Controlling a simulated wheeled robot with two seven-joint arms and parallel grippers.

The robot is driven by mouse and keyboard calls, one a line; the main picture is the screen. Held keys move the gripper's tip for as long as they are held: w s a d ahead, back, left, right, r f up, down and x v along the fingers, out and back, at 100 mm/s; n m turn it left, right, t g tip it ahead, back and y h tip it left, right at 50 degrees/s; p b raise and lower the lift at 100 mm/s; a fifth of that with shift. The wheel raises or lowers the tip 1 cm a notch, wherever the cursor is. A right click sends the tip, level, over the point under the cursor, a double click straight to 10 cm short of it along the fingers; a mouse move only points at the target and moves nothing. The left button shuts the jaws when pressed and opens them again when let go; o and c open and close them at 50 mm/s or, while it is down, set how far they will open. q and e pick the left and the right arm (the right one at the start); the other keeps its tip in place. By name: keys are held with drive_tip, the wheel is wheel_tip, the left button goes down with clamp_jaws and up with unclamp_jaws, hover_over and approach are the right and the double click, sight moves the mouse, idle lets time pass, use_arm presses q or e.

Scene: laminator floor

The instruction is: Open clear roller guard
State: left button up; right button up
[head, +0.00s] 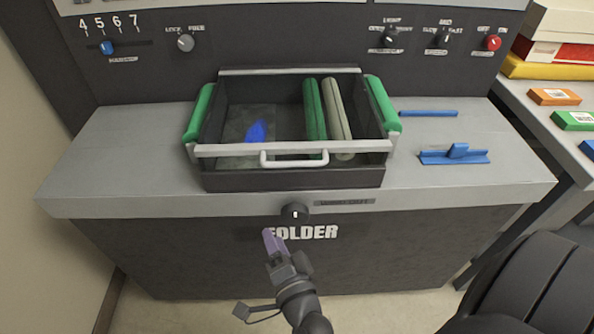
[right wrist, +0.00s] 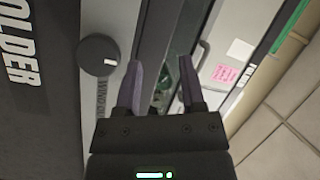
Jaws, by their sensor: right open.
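The clear roller guard (head: 280,177) is a see-through cover with grey bars, set over the roller bay on top of the machine. It appears to be down. Its white bar handle (head: 295,160) faces the front. Through it I see a green roller (head: 314,110) and a pale roller (head: 336,110). My right gripper (head: 272,240) is below and in front of the handle, near the black knob, touching nothing that I can see. In the right wrist view its two purple fingers (right wrist: 160,85) are apart with nothing between them. My left gripper is not in view.
A black knob (head: 294,213) sticks out of the front edge above the "FOLDER" lettering. Green side blocks (head: 199,113) flank the bay. Blue parts (head: 454,156) lie on the right of the grey top. A side table with boxes (head: 555,97) stands at the right.

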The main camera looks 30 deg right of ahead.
sight(297, 164)
drive_tip(key=d+r+m+h, duration=0.5)
drive_tip(key=r+m+h, duration=0.2)
drive_tip(key=r+m, duration=0.15)
drive_tip(key=shift+m, duration=0.25)
drive_tip(key=x, duration=0.3)
drive_tip(key=f+x, duration=0.1)
drive_tip(key=x, duration=0.5)
drive_tip(key=shift+d+f, duration=0.15)
drive_tip(key=shift+f, duration=0.05)
clamp_jaws()
